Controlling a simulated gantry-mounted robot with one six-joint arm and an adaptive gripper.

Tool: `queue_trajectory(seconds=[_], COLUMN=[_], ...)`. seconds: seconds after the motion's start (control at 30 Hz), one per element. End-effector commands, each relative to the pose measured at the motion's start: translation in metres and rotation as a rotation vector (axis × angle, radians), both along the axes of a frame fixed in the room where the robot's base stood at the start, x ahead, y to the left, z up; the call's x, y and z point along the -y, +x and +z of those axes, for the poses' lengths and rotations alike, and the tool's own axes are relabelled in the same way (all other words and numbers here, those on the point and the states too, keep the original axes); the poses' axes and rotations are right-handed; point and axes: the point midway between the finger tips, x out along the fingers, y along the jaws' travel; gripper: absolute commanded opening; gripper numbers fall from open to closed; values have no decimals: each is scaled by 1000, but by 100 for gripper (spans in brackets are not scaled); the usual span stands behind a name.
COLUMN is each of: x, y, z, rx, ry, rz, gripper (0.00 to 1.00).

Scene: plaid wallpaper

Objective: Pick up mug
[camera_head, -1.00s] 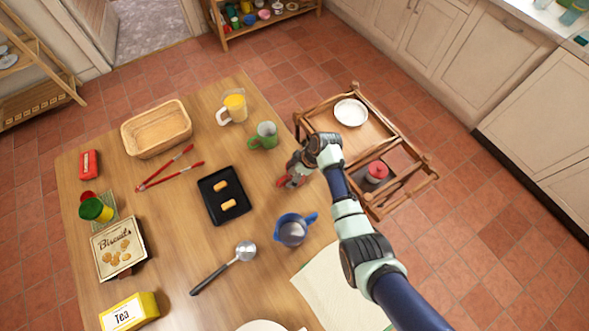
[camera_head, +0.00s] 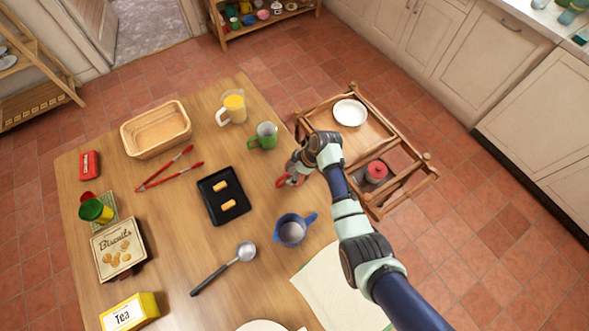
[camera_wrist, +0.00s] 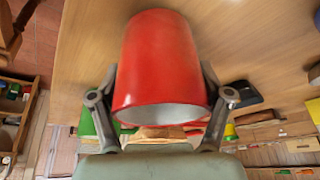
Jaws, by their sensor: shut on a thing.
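A red mug (camera_wrist: 160,62) fills the middle of the wrist view, between the two fingers of my gripper (camera_wrist: 160,100). The fingers press on its left and right sides, and its pale open rim faces the camera. In the head view, my gripper (camera_head: 290,178) is at the table's right edge, and only a bit of the red mug shows under it. A green mug (camera_head: 264,136) stands just beyond my gripper, and a blue mug (camera_head: 291,231) stands nearer. I cannot tell whether the red mug touches the table.
On the wooden table (camera_head: 160,220) are a black tray (camera_head: 211,206) with two rolls, red tongs (camera_head: 170,168), a basket (camera_head: 156,130), a juice pitcher (camera_head: 233,106) and a ladle (camera_head: 222,268). A wooden cart (camera_head: 330,118) with a white plate stands to the right.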

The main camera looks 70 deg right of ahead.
Motion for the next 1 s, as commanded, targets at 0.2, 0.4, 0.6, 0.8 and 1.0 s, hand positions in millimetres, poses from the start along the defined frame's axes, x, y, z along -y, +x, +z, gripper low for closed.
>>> queue_trajectory(seconds=[0.2,0.4,0.6,0.8,1.0], x=[1,2,1,2,1], y=[1,1,1,1,1], z=[28,60,94,126,154], rx=[3,4,3,4,3], ry=[-4,-5,-4,-5,-5], rz=[-1,0,0,0,-1], gripper=[10,10,10,10,10])
